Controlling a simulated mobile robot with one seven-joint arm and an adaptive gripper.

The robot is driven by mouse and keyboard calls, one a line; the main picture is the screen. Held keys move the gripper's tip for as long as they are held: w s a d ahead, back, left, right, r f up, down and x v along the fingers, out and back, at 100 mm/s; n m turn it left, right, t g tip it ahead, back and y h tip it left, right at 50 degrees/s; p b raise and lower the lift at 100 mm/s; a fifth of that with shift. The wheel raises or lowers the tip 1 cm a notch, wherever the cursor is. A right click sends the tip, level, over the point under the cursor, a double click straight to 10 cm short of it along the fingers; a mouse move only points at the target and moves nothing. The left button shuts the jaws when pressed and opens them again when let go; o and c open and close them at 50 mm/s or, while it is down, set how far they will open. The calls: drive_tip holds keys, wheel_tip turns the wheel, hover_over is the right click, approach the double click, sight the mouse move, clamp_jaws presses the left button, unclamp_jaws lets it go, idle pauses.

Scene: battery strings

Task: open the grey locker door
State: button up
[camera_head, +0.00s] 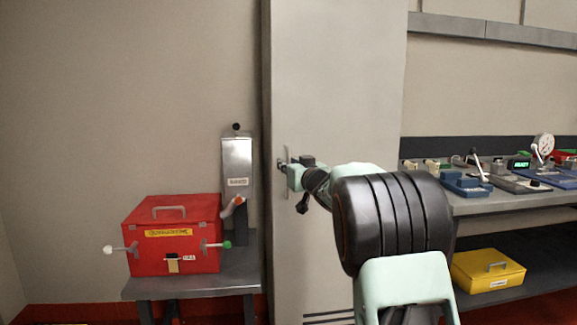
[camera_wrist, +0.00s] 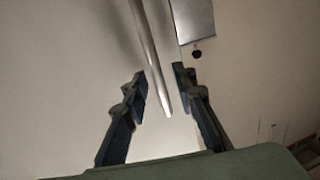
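The grey locker door (camera_head: 338,75) stands tall in the middle of the head view and looks shut. A thin upright bar handle (camera_head: 288,152) is near its left edge. My gripper (camera_head: 284,168) is at this handle, with my arm reaching in from the right. In the wrist view, my gripper (camera_wrist: 160,80) is open, with its two dark fingers apart. The handle (camera_wrist: 149,50) runs as a long metal bar between the fingers, its end near the fingertips. A gap shows on each side of it, so I cannot see contact.
A red box (camera_head: 177,215) with side levers sits on a small metal table (camera_head: 190,285) left of the locker. A silver dispenser (camera_head: 237,160) stands behind it, close to the door's left edge. A workbench (camera_head: 520,198) with devices and a yellow case (camera_head: 488,270) are at right.

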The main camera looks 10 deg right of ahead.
drive_tip(key=shift+w, duration=0.15)
clamp_jaws()
idle(0.4)
